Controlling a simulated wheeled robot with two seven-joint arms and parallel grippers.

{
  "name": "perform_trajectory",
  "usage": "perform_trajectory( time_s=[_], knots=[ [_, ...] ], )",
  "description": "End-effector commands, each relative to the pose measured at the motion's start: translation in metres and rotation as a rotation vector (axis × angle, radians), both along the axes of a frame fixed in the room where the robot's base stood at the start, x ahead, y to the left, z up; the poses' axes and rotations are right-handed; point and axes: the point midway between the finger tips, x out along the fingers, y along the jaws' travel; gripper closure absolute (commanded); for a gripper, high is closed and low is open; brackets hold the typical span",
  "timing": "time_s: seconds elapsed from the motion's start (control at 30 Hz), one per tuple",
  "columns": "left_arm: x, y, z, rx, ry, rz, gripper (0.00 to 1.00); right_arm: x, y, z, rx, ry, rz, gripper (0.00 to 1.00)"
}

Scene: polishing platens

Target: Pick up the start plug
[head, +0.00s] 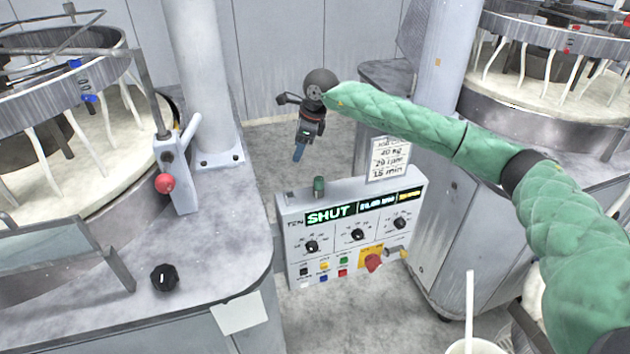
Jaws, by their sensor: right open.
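A small dark green plug (319,186) stands upright on the top of the control box (350,192), near its left end. I take it to be the start plug, though no label on it can be read. My right gripper (299,152) hangs above and behind the box, a little left of the plug in the picture. It is apart from the plug and points downward with a blue tip. It is open and nothing shows between its fingers. My left gripper is out of view.
The box front has a display reading SHUT, dials, coloured buttons and a red knob (373,263). A card (389,158) stands at its top right. Platen machines flank it; a black knob (164,277) lies on the left machine's ledge. A white cup (474,346) is at the bottom.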

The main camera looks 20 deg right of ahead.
Motion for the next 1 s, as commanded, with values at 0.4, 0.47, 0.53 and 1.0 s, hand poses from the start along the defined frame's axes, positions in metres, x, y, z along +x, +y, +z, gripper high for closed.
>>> perform_trajectory(
  time_s=[0.4,0.47,0.53,1.0],
  knots=[
    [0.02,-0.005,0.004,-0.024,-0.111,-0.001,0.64,-0.035,-0.051,-0.011,-0.285,0.174,0.094,0.46],
    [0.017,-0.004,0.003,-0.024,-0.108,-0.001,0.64,-0.035,-0.051,-0.014,-0.284,0.173,0.099,0.46],
    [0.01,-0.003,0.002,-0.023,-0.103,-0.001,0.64,-0.035,-0.051,-0.019,-0.283,0.173,0.099,0.46],
    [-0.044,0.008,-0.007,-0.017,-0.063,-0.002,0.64,-0.033,-0.049,-0.048,-0.281,0.172,0.098,0.46]
  ],
)
